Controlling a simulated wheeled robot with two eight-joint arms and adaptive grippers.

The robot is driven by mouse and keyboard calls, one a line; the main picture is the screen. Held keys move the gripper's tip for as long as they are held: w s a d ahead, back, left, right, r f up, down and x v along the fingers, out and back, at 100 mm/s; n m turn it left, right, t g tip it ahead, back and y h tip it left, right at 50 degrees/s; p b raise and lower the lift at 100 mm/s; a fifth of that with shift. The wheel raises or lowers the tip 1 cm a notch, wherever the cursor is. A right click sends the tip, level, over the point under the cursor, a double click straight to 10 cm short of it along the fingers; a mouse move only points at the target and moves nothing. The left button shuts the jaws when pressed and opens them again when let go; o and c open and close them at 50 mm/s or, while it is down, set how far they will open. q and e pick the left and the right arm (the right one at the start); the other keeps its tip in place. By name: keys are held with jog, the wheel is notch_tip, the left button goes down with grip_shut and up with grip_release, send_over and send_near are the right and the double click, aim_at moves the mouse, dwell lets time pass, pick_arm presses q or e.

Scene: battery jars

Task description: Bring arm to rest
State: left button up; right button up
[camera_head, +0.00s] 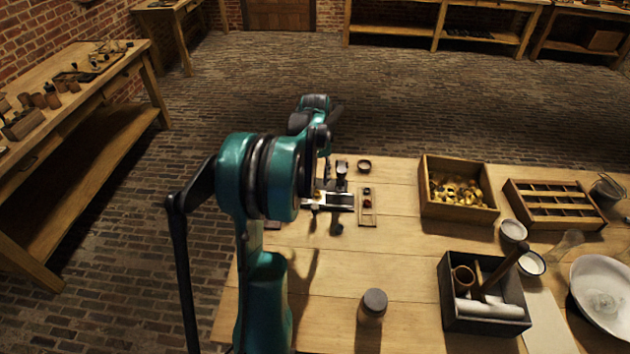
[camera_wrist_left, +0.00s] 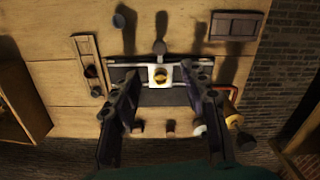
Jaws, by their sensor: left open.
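My left arm (camera_head: 262,180), teal and black, rises from the lower left in the head view and bends forward over the table's left part. Its forearm ends above a small metal fixture (camera_head: 341,200); the gripper itself is hard to make out there. In the left wrist view my left gripper (camera_wrist_left: 163,74) is open, its two dark fingers spread. The fixture, with a pale square and a yellowish round piece (camera_wrist_left: 160,77) in it, shows between and beyond the fingertips. Nothing is held. I cannot tell the exact height above the fixture. My right gripper is not in view.
A narrow wooden holder (camera_head: 367,217) lies right of the fixture. A lidded jar (camera_head: 372,308) stands at the front. Further right are a box of brass pieces (camera_head: 432,206), a divided tray (camera_head: 519,206), a dark tool box (camera_head: 453,321) and a white bowl (camera_head: 590,315).

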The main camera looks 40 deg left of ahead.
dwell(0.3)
pick_arm(q)
jog(key=s+d+r+m+t+y, duration=0.1)
jog(key=s+d+r+m+t, duration=0.2)
jog(key=d, duration=0.7)
jog(key=d+r+m, duration=0.2)
jog(key=d+r, duration=0.3)
jog(key=d, duration=0.5)
jog(key=s+d+f+m+t+h, duration=0.1)
jog(key=s+d+m+t, duration=0.3)
jog(key=s+d, duration=0.5)
jog(key=d+f+m, duration=0.1)
jog(key=d, duration=0.3)
jog(key=shift+f, duration=0.2)
